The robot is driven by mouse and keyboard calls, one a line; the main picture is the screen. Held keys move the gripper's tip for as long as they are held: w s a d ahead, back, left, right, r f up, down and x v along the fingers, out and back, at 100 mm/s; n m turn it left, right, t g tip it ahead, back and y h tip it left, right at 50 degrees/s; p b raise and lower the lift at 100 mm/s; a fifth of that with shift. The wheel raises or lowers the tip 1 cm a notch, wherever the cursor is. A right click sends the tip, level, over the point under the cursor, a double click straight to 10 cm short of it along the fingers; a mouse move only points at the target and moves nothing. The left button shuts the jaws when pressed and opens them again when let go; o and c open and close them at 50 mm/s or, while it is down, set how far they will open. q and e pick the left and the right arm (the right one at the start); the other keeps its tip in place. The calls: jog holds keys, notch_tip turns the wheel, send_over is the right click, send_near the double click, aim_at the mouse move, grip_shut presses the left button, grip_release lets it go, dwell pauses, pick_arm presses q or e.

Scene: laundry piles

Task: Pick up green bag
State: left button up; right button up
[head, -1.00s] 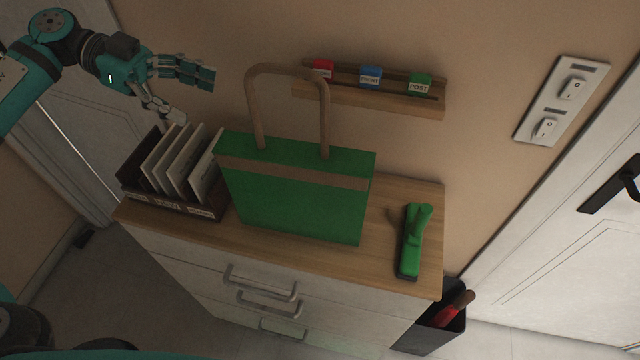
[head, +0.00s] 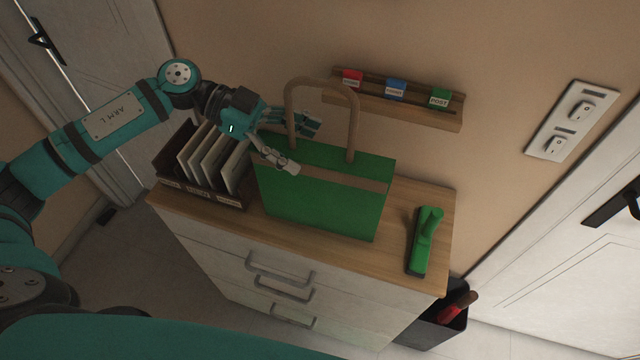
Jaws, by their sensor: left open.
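The green bag (head: 325,202) stands upright on the wooden top of a white chest of drawers. It has a brown band near its top and a tall brown looped handle (head: 355,122). My left gripper (head: 307,147) is open at the bag's upper left. Its fingers overlap the left leg of the handle and the bag's top edge in the picture. I cannot tell whether they touch. My right gripper is out of view.
A dark file holder (head: 200,196) with several white folders stands left of the bag. A green stapler-like tool (head: 426,240) lies to the right. A wall rack (head: 420,112) with coloured tags hangs behind. A dark bin (head: 437,328) stands right of the chest (head: 345,310).

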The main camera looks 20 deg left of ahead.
aim_at(321, 169)
pick_arm(q)
jog(key=x, duration=0.2)
jog(key=shift+d+f, duration=0.1)
jog(key=shift+d, duration=0.2)
jog(key=shift+a, duration=0.1)
jog(key=shift+c, duration=0.8)
grip_shut()
